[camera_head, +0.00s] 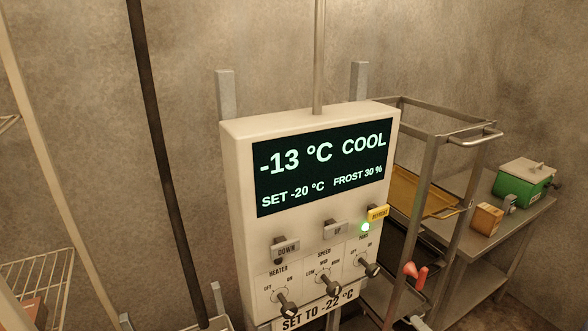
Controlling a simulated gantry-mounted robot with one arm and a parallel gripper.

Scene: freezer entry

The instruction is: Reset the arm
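My gripper is not clearly seen in the head view. The pale control panel (237,190) stands in the middle of the view, tilted slightly. Its dark display (325,165) reads -13 °C, COOL, SET -20 °C and FROST 30 %. A green light (365,227) glows. Several dark switch knobs sit along the bottom, under labels including HEATER and SPEED. A label (318,309) reads SET TO -22 °C.
A metal rack (437,165) with trays stands right of the panel. Small red parts (421,277) show beside it; what they belong to is unclear. A steel table (525,222) at right holds a green box (520,190) and an orange-brown box (486,220). A wire shelf (40,275) is at left.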

